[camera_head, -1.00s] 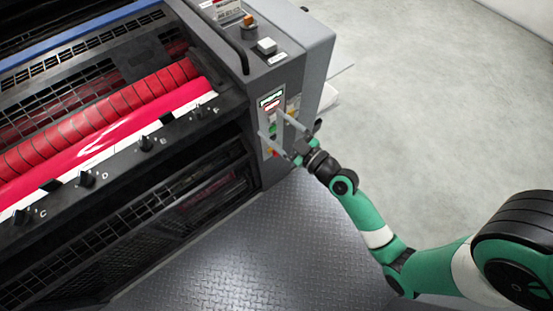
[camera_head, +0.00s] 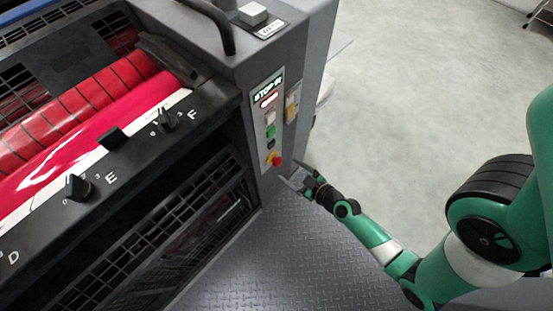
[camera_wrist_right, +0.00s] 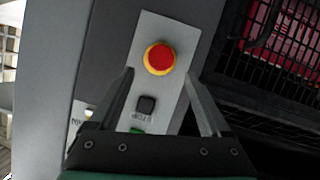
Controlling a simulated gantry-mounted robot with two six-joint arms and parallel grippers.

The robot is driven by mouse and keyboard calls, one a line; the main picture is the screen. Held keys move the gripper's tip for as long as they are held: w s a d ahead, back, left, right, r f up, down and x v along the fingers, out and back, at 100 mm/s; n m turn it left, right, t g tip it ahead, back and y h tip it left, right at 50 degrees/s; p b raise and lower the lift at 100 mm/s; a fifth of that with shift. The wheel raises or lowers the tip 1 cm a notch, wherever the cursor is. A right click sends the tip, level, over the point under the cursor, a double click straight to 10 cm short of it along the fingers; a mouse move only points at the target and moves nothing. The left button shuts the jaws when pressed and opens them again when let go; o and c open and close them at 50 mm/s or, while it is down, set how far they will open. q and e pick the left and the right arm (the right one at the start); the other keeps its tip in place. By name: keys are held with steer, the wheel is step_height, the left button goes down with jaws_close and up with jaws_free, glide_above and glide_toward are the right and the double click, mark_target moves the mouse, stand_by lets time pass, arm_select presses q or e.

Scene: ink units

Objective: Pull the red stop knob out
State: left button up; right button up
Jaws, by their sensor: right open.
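The red stop knob (camera_head: 277,161) with its yellow collar sits low on the light grey control panel (camera_head: 261,105) of the press. It also shows in the right wrist view, the knob (camera_wrist_right: 159,58) beyond the fingertips and roughly between their lines. My right gripper (camera_head: 300,177) is just below and right of the knob, apart from it. In the right wrist view the gripper (camera_wrist_right: 160,85) has its two fingers spread wide with nothing between them but the panel behind. My left gripper is not in view.
Above the knob are a black button (camera_wrist_right: 146,105) and a green button (camera_head: 270,131). The press body with a red roller (camera_head: 85,105) and black dials (camera_head: 78,187) fills the left. A tread-plate floor (camera_head: 255,265) lies below; pale open floor lies right.

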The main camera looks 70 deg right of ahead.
mark_target(280, 163)
steer(key=x, duration=0.7)
steer(key=shift+w+d+f, duration=0.1)
steer(key=shift+w+f, duration=0.05)
steer(key=shift+w, duration=0.15)
steer(key=shift+s, duration=0.1)
steer(key=shift+c, duration=0.9)
jaws_close()
